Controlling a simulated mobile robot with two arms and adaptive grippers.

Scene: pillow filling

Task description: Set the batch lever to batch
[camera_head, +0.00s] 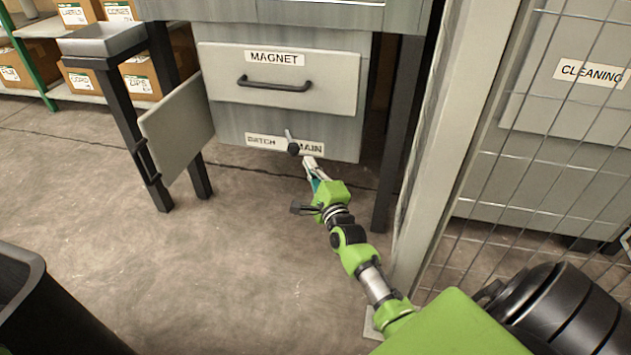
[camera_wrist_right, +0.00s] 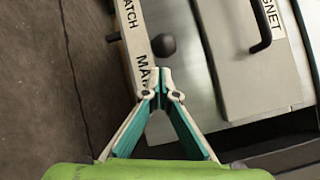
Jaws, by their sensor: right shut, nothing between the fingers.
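The batch lever, a short grey shaft with a dark round knob (camera_head: 293,148), is on the lower front panel between the BATCH label (camera_head: 262,142) on the left and the MAIN label (camera_head: 311,148) on the right. The knob sits at the left edge of the MAIN label. My right gripper (camera_head: 310,163) is shut and empty, just right of and below the knob, in front of the MAIN label. In the right wrist view the knob (camera_wrist_right: 163,45) is just beyond the closed fingertips (camera_wrist_right: 164,82), with a small apparent gap. My left gripper is out of view.
Above the lever is the MAGNET drawer (camera_head: 278,75) with a dark handle. An open grey door (camera_head: 178,130) hangs at the left. A wire mesh fence (camera_head: 560,120) and its post (camera_head: 440,130) stand close at the right. Floor (camera_head: 200,250) in front is clear.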

